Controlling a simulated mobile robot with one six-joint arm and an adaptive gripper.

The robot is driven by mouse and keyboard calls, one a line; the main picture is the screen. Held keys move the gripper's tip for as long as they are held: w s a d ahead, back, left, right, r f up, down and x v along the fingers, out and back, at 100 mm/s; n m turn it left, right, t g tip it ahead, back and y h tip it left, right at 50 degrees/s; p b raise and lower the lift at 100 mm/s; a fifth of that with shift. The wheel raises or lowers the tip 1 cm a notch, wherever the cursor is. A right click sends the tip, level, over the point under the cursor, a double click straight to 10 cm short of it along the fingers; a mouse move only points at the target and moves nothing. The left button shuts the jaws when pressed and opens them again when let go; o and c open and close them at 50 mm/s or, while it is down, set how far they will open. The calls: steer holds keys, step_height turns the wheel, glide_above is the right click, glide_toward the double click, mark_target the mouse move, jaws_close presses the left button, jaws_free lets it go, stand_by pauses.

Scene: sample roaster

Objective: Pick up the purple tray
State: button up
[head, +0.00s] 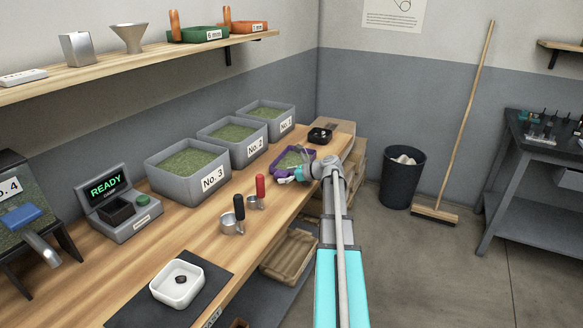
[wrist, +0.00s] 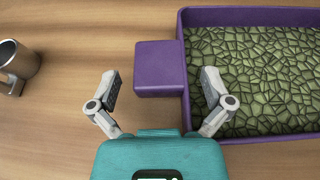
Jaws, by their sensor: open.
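The purple tray (wrist: 182,22) holds a layer of green beans and lies on the wooden bench. In the head view the purple tray (head: 308,151) is toward the bench's far end, partly hidden by my arm. A purple block-shaped handle (wrist: 160,68) sticks out from its left wall in the wrist view. My gripper (wrist: 157,88) is open, with one finger left of the handle and the other over the tray's inside, right of the wall. The handle lies between the fingers, and nothing is held. In the head view my gripper (head: 285,176) is beside the tray.
A metal cup (wrist: 17,62) stands left of my gripper. Grey bins No. 1 (head: 285,125), No. 2 (head: 252,143) and No. 3 (head: 208,184) line the wall. A small black box (head: 320,136) stands beyond the tray. Two handled scoops (head: 234,222) stand nearer on the bench.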

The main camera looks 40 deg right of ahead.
steer(key=c, duration=1.3)
steer(key=shift+r, duration=0.15)
step_height(320, 180, up, 3)
steer(key=p, duration=0.3)
steer(key=shift+s+d+r+p, duration=1.55)
steer(key=shift+s+r+p, duration=0.1)
steer(key=shift+s, duration=0.15)
steer(key=shift+s+d+r+p, duration=1.5)
steer(key=shift+s+r+p, duration=0.1)
steer(key=shift+s+p, duration=0.15)
steer(key=shift+s+d+r+p, duration=1.55)
steer(key=shift+s+r+p, duration=0.05)
steer(key=shift+s, duration=0.2)
steer(key=shift+d, duration=0.1)
